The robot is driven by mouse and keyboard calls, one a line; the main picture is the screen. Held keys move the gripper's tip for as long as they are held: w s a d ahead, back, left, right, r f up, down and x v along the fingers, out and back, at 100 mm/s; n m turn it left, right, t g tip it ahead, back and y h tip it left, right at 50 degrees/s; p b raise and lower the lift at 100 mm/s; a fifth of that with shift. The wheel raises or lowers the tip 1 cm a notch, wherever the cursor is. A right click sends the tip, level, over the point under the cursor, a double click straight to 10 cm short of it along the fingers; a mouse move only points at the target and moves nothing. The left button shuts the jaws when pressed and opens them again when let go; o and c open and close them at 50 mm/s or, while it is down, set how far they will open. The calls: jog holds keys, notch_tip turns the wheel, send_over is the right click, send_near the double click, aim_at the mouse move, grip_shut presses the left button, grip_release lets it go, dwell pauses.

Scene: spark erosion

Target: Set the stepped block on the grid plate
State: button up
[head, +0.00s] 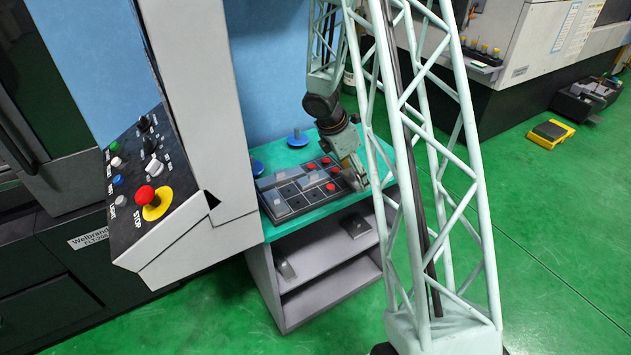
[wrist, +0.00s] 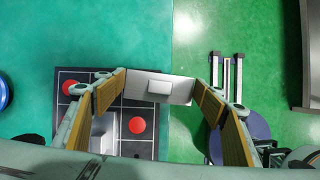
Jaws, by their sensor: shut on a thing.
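The stepped block (wrist: 177,90) is pale grey, with a smaller raised step on its broad face. In the wrist view it sits between the tan pads of my gripper (wrist: 161,92), which is shut on it. The dark grid plate (wrist: 68,77), with red round pieces, lies below and to the left of the block, partly hidden by my fingers. In the head view the grid plate (head: 284,212) lies on the teal bench top, and my gripper (head: 352,178) is at its right end. The block is hard to make out there, and its height over the plate is unclear.
Grey blocks and red pieces occupy parts of the plate. Blue round knobs (head: 297,137) stand at the back of the teal bench top (head: 335,207). A control panel with a red stop button (head: 145,194) juts out at left. Open shelves (head: 325,245) lie below.

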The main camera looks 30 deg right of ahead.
jog(key=s+a+r+m+g+y+p, duration=0.1)
jog(key=s+a+m+g+y+p, duration=0.1)
jog(key=s+a+m, duration=0.3)
jog(key=s+a+r+m+g+y+p, duration=0.1)
jog(key=s+a+m, duration=0.5)
jog(key=a+m, duration=0.6)
jog(key=a+y+p, duration=0.1)
jog(key=a, duration=0.3)
jog(key=shift+a+r+g+y, duration=0.15)
jog(key=shift+r+g+y, duration=0.15)
jog(key=shift+g, duration=0.1)
jog(key=p, duration=0.2)
send_over(306, 199)
jog(key=shift+f, duration=0.8)
jog(key=shift+f, duration=0.15)
jog(key=shift+f, duration=1.6)
jog(key=shift+f, duration=0.15)
